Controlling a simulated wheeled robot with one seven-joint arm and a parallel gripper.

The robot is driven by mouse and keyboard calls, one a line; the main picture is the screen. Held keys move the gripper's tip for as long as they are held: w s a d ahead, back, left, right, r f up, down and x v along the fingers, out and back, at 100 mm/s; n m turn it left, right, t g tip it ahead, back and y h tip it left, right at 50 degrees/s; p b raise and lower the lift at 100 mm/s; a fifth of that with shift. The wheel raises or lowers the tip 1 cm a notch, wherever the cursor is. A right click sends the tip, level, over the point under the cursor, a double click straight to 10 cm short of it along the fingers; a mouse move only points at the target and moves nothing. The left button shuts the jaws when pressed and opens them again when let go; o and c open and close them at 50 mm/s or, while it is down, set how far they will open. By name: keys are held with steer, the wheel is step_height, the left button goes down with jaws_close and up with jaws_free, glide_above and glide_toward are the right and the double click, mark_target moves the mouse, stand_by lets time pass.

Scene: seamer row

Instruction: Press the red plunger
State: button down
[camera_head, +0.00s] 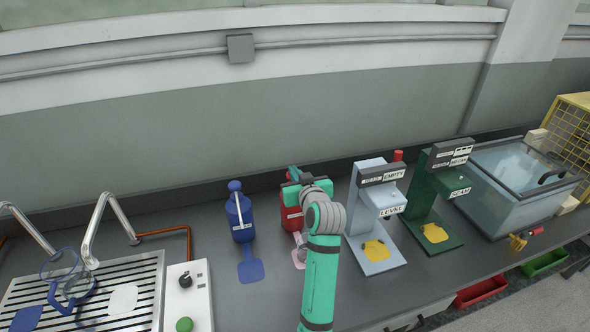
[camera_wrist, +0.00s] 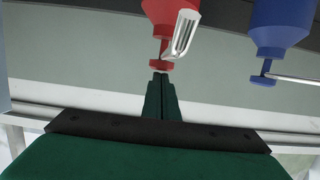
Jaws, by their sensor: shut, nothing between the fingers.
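The red pump bottle (camera_head: 291,219) stands on the counter, partly hidden behind my arm in the head view. In the wrist view it hangs in from the top edge, upside down (camera_wrist: 170,14), with its red plunger (camera_wrist: 159,66) and a pale spout below it. My gripper (camera_wrist: 160,76) is shut and empty, its fingertips right at the plunger's head. I cannot tell whether they touch. In the head view my gripper (camera_head: 293,174) is over the red bottle and hides its plunger.
A blue pump bottle (camera_head: 240,218) stands just left of the red one. A pale grey machine (camera_head: 366,208) and a green machine (camera_head: 424,195) stand to the right, before a clear tank (camera_head: 500,205). A sink drainer (camera_head: 140,300) is at the left.

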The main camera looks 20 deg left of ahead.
steer(key=shift+f, duration=1.3)
step_height(320, 180, up, 4)
steer(key=shift+r, duration=0.25)
steer(key=v, duration=1)
steer(key=shift+s, duration=0.1)
steer(key=shift+d+f, duration=0.1)
